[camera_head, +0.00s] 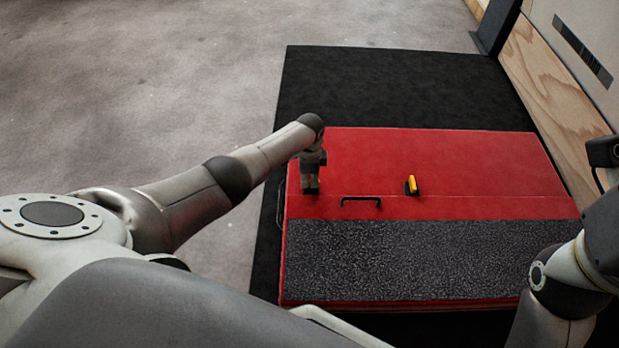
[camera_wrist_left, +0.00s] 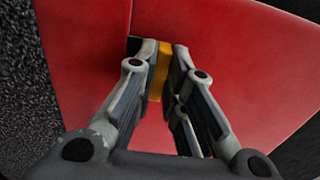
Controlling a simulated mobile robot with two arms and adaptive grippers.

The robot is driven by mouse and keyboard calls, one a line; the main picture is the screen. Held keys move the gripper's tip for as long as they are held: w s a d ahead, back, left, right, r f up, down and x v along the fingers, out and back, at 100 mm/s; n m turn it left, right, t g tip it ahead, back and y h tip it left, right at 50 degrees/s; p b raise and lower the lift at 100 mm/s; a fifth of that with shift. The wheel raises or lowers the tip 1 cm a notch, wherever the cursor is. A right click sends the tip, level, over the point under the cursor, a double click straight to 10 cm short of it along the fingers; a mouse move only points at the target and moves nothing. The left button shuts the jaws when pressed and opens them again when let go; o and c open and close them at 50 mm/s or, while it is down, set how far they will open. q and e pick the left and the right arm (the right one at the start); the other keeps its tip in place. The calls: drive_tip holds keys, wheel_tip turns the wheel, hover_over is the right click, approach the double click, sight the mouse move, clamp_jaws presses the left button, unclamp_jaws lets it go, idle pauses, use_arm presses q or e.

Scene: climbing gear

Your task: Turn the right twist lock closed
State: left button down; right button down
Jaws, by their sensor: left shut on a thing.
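A red case lid (camera_head: 430,160) has a black handle (camera_head: 361,201) near its front seam. A twist lock with a yellow lever on a dark base (camera_head: 412,185) is right of the handle in the head view, its lever pointing roughly front to back. My left gripper (camera_head: 310,190) points down onto the lid, left of the handle. In the left wrist view, its fingers (camera_wrist_left: 160,65) are shut on the yellow lever of another twist lock (camera_wrist_left: 158,75). The gripper hides that lock in the head view. My right gripper is out of view.
A dark speckled panel (camera_head: 420,255) covers the front part of the red case. The case rests on a black mat (camera_head: 380,85). A wooden-edged wall (camera_head: 550,95) stands close on the right. Open carpet (camera_head: 150,90) lies left.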

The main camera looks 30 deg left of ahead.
sight(309, 182)
use_arm(q)
drive_tip(key=shift+s+d, duration=0.1)
idle(0.3)
drive_tip(key=c, duration=1.5)
unclamp_jaws()
drive_tip(key=shift+r, duration=0.1)
wheel_tip(309, 182, up, 12)
